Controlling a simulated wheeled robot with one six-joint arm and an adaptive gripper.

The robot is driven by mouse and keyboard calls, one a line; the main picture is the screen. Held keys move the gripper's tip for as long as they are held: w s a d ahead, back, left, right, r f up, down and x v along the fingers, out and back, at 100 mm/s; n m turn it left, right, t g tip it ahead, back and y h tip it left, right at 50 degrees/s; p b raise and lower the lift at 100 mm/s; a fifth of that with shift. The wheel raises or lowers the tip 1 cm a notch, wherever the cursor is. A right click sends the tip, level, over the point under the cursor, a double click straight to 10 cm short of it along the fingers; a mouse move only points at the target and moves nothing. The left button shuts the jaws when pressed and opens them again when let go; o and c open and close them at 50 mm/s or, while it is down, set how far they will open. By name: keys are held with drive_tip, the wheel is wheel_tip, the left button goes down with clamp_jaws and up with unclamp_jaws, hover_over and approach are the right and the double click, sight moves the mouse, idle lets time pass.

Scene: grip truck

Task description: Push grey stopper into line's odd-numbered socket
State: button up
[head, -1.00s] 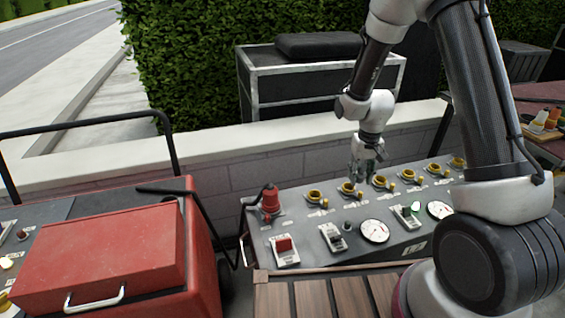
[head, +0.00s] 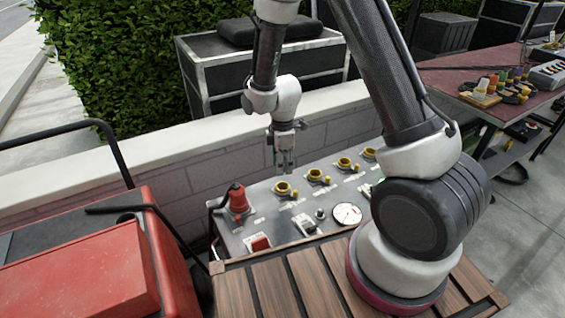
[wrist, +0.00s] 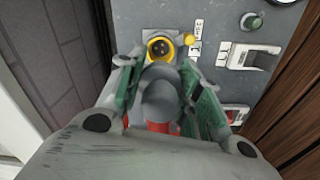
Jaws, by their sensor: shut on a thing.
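My gripper (head: 285,166) is over the near end of the sloping grey panel, at the yellow-rimmed socket (head: 283,187) closest to the red plug. In the wrist view its green-padded fingers (wrist: 160,82) are shut on a grey round stopper (wrist: 160,98). The same socket (wrist: 160,48) lies just beyond the stopper, open, with dark pin holes and a yellow cap to its side. The stopper seems apart from the socket, but its far end is hard to judge. More yellow sockets (head: 315,174) run in a line to the right. Their numbers are too small to read.
A red plug (head: 237,200) stands at the line's left end. A red switch (head: 260,243) and a dial (head: 347,214) sit in front. A low wall (head: 200,145) runs behind; a red box (head: 85,275) is at left. My arm hides the panel's right part.

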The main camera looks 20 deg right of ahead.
drive_tip(key=shift+f, duration=2.4)
drive_tip(key=shift+f, duration=0.2)
drive_tip(key=shift+f, duration=0.3)
drive_tip(key=shift+f, duration=0.9)
drive_tip(key=shift+r, duration=0.15)
drive_tip(key=shift+r, duration=1.85)
drive_tip(key=shift+f, duration=0.6)
drive_tip(key=shift+f, duration=0.2)
